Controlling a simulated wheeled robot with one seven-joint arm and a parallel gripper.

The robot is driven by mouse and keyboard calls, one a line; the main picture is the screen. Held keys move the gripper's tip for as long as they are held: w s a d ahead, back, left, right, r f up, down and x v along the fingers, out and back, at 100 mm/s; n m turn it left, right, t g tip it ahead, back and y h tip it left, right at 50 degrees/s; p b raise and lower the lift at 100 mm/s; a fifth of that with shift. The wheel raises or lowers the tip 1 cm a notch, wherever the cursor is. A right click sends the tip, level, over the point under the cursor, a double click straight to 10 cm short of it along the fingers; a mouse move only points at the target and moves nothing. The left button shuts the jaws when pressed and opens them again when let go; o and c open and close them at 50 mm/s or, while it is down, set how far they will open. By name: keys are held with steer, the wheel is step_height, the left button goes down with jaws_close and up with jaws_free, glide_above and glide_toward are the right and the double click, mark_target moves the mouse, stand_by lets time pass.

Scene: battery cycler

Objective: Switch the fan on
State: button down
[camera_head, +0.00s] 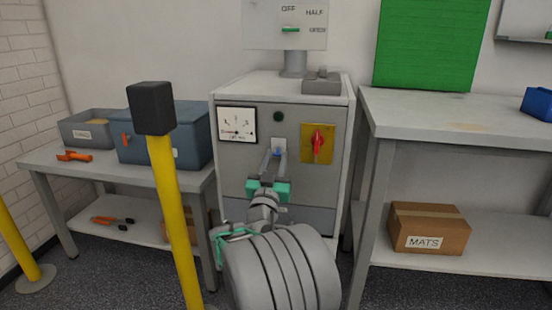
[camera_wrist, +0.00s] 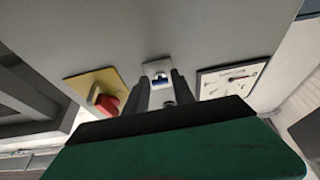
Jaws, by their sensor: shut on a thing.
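A grey cabinet (camera_head: 236,170) stands at the middle of the head view. I cannot make out a fan in either view.
A red rotary handle (camera_head: 317,141) on a yellow plate is right of the switch, a dial gauge (camera_head: 237,123) left. A dark round button (camera_head: 278,116) sits above. A yellow post (camera_head: 171,205) with a black top stands front left. Benches flank the cabinet.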

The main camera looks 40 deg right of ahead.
mark_target(278, 149)
steer(key=r+y+p, duration=0.1)
steer(key=p, duration=0.3)
steer(key=shift+s+a+r+g, duration=0.1)
steer(key=shift+r+g, duration=0.3)
steer(key=r+g+y+p, duration=0.1)
steer(key=y+p, duration=0.1)
steer(key=p, duration=0.5)
steer(key=shift+r, duration=0.1)
steer(key=g+y+p, duration=0.1)
steer(key=p, duration=0.4)
steer(key=r+g+y+p, duration=0.1)
steer(key=g+y+p, duration=0.1)
steer(key=p, duration=0.2)
steer(key=shift+p, duration=0.35)
steer(key=g+y+p, duration=0.1)
steer(key=y+p, duration=0.1)
steer(key=p, duration=0.2)
steer(key=shift+g, duration=0.4)
steer(key=shift+y+p, duration=0.3)
steer(key=shift+p, duration=0.05)
steer(key=shift+f, duration=0.1)
steer(key=c, duration=1.1)
jaws_free()
steer(key=shift+o, duration=0.2)
